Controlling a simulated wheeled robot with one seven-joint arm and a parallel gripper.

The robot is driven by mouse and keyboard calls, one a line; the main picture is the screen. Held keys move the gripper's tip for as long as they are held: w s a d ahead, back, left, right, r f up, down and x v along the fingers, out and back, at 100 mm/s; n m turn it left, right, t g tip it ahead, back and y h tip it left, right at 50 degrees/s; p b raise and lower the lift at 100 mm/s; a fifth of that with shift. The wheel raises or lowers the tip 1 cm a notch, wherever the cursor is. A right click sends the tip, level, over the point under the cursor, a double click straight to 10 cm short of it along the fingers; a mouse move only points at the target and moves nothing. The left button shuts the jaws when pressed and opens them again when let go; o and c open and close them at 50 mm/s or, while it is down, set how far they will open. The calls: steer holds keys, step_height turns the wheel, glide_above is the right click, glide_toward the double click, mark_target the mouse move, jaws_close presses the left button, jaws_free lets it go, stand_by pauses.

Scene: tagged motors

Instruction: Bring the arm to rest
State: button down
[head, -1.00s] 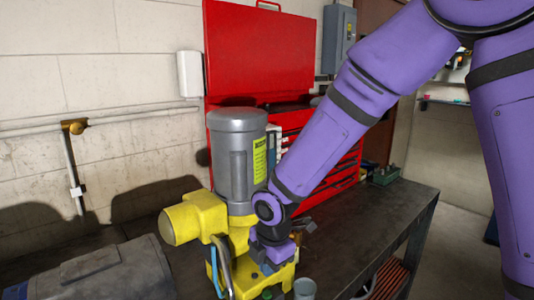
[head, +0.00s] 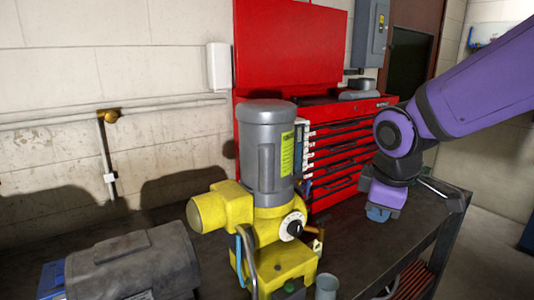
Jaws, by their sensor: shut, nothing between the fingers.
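My purple arm (head: 480,85) comes in from the right edge and bends at its dark wrist joint (head: 396,130). My gripper (head: 447,193) is at the arm's end, over the right part of the bench. It is shut and holds nothing; its fingers are small and partly hidden by the wrist. The gripper is clear of the grey motor (head: 266,150), which stands upright on a yellow gear housing (head: 275,262) left of it. A yellow tag is on the motor's side.
The dark workbench (head: 340,240) runs across the front. A red tool chest (head: 335,150) stands close behind the gripper and motor. A dark grey motor (head: 135,265) lies at the left front, and a grey cup (head: 327,286) is at the front edge. Open floor lies at the right.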

steer(key=s+d+r+m+t, duration=0.1)
steer(key=s+d+r+m, duration=0.3)
steer(key=s+m, duration=0.2)
steer(key=s+d+r+m, duration=0.4)
steer(key=s+d+m, duration=0.1)
steer(key=s, duration=0.3)
steer(key=shift+d+m+t+y, duration=0.3)
steer(key=shift+m+t, duration=0.1)
steer(key=shift+m, duration=0.3)
stand_by(1.2)
